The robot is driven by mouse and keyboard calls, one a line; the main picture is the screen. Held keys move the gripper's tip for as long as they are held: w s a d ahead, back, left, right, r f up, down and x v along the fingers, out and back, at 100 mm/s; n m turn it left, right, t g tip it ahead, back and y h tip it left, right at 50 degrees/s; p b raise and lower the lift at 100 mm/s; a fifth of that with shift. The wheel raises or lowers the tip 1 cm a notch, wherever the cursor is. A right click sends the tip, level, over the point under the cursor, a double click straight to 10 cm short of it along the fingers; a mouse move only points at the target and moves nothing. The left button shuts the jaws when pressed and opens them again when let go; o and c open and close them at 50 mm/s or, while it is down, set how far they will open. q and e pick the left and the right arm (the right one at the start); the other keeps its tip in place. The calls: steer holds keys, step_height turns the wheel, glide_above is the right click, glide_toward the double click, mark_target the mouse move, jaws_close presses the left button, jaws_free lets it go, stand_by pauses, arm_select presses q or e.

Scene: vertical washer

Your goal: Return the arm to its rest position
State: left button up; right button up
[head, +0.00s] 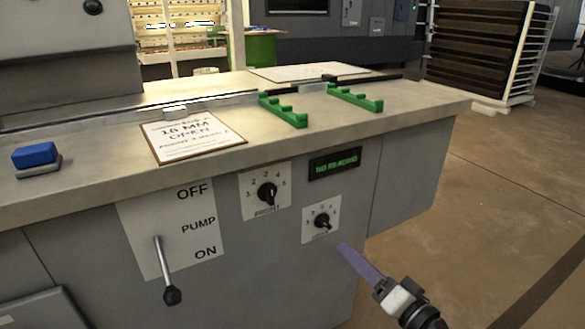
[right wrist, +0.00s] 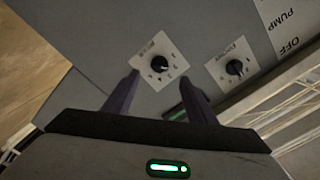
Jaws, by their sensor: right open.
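My right gripper (head: 358,262) comes in from the lower right in the head view, in front of the grey machine panel. In the right wrist view my right gripper (right wrist: 160,82) is open, with two dark purple fingers apart and nothing held. The right-hand knob (head: 322,221) is just up and left of the gripper in the head view. That black knob (right wrist: 158,64) appears between and beyond the fingertips in the wrist view; contact is not visible. The other knob (head: 267,194) is farther left. My left gripper is not in view.
A pump lever (head: 165,270) hangs from its OFF/ON plate, handle low. A dark display (head: 335,164) shows green text. The countertop (head: 420,105) carries a sign (head: 192,135), green brackets (head: 285,111) and a blue block (head: 35,154). Open floor (head: 480,220) lies right of the machine.

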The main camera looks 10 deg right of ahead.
steer(key=s+a+f+n+g, duration=0.5)
steer(key=s+a+f, duration=0.45)
steer(key=s, duration=0.25)
steer(key=s+f+n+g+h, duration=0.2)
steer(key=s+f+n+g, duration=0.3)
steer(key=s, duration=0.7)
arm_select(q)
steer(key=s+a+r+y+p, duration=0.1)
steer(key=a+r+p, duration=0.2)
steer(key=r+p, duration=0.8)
steer(key=p, duration=0.8)
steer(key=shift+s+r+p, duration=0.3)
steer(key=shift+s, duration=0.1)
arm_select(e)
steer(key=s+d+r+m+t+h, duration=0.1)
steer(key=d+r+m, duration=0.1)
steer(key=r, duration=0.8)
steer(key=shift+d+r+t, duration=0.15)
steer(key=shift+d+t, duration=0.25)
steer(key=shift+d, duration=0.3)
steer(key=shift+s, duration=0.1)
